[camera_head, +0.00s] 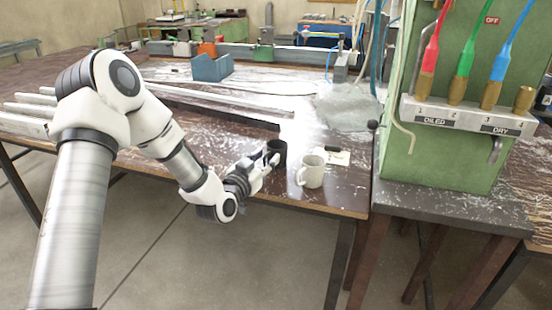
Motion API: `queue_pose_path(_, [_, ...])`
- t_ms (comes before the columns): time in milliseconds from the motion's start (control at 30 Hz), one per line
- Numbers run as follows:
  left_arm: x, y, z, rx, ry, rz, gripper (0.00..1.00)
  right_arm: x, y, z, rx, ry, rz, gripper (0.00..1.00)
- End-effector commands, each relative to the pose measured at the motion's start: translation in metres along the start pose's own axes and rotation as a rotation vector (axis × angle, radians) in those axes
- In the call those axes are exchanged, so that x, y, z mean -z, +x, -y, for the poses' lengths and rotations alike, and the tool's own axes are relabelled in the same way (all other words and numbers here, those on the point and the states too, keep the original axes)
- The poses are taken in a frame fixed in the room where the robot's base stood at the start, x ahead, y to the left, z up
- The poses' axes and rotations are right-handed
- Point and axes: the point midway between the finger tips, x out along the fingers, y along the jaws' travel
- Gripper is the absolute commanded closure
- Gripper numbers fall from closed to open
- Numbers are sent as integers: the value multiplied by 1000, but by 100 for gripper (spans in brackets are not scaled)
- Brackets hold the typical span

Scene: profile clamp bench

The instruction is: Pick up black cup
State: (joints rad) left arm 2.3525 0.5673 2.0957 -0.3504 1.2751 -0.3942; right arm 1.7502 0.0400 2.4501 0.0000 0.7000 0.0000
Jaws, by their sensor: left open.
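The black cup (280,148) stands upright on the worn wooden bench near its front edge. My left gripper (267,160) is at the near left side of the cup, with its jaws open and the fingers close to the cup wall. I cannot tell whether a finger touches the cup. The gripper hides the cup's lower left part. My right gripper does not show.
A white mug (312,172) stands just right of the black cup. A small card (339,158) lies behind it. Metal profiles (215,100) lie to the left. A green cabinet (450,150) with coloured hoses stands at the right. A blue block (212,68) is farther back.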

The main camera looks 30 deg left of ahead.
Motion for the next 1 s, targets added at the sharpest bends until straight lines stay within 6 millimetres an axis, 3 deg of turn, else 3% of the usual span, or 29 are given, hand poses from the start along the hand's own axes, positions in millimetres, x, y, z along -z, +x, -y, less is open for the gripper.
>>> queue_pose_path(167, [0,1,0,0,0,1,59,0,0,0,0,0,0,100])
queue_pose_path(200, [0,1,0,0,0,1,66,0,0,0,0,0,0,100])
queue_pose_path(300, [0,1,0,0,0,1,100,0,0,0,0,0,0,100])
queue_pose_path(767, [2,1,0,0,0,1,100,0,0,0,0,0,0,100])
queue_pose_path(1000, [27,1,2,0,0,-1,100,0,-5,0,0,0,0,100])
